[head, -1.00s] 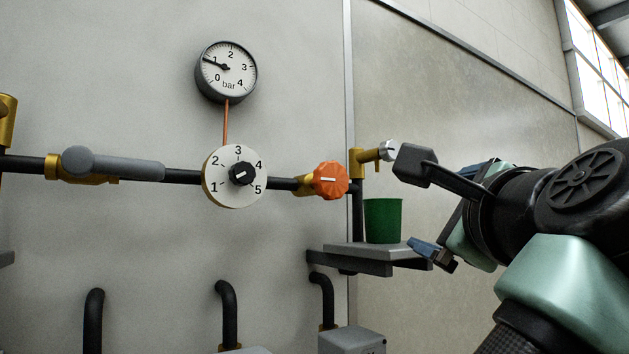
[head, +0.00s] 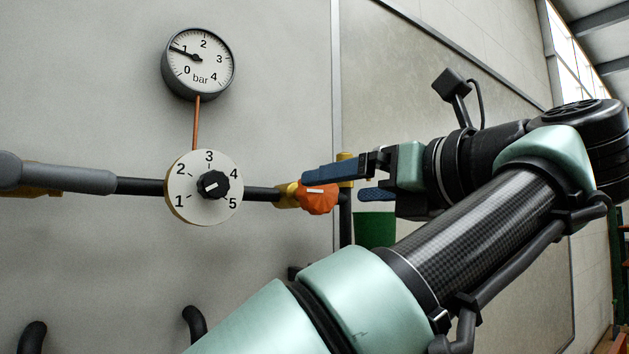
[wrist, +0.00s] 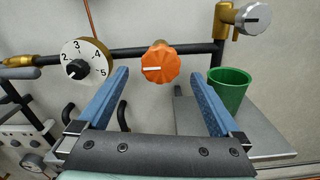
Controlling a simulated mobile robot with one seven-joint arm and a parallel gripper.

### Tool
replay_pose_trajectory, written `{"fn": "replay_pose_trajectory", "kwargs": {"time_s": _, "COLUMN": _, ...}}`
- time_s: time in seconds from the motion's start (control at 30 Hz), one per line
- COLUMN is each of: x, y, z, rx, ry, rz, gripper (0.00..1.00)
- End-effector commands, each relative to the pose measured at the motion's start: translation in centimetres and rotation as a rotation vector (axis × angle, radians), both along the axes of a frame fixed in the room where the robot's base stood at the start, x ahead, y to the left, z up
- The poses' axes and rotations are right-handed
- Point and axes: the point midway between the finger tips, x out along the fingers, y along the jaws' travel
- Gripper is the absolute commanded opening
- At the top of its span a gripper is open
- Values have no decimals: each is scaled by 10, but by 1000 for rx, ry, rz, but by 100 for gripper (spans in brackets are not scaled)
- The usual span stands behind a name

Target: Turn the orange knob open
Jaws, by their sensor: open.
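My gripper (head: 332,182) is open with blue fingers, just right of the knob; in the head view the upper finger reaches in front of the knob's upper right edge. In the wrist view my gripper (wrist: 160,78) holds nothing, and I see no clear contact with the knob.
A numbered dial (head: 185,203) is left of the knob, with a pressure gauge (head: 198,62) above it reading about 1. A green cup (wrist: 229,88) stands on a grey shelf (wrist: 262,135) near the right finger. A brass tap with a grey knob (wrist: 252,18) is at upper right.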

Motion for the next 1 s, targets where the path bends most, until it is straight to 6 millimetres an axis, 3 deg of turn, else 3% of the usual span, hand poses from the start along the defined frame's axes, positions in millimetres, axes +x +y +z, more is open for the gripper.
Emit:
{"fn": "replay_pose_trajectory", "kwargs": {"time_s": 0.3, "x": 43, "y": 31, "z": 2, "rx": -1, "ry": -1, "rz": 0, "gripper": 100}}
{"fn": "replay_pose_trajectory", "kwargs": {"time_s": 0.73, "x": 52, "y": 37, "z": 0, "rx": -1, "ry": -2, "rz": -2, "gripper": 100}}
{"fn": "replay_pose_trajectory", "kwargs": {"time_s": 1.0, "x": 52, "y": 37, "z": 0, "rx": -1, "ry": -2, "rz": -3, "gripper": 53}}
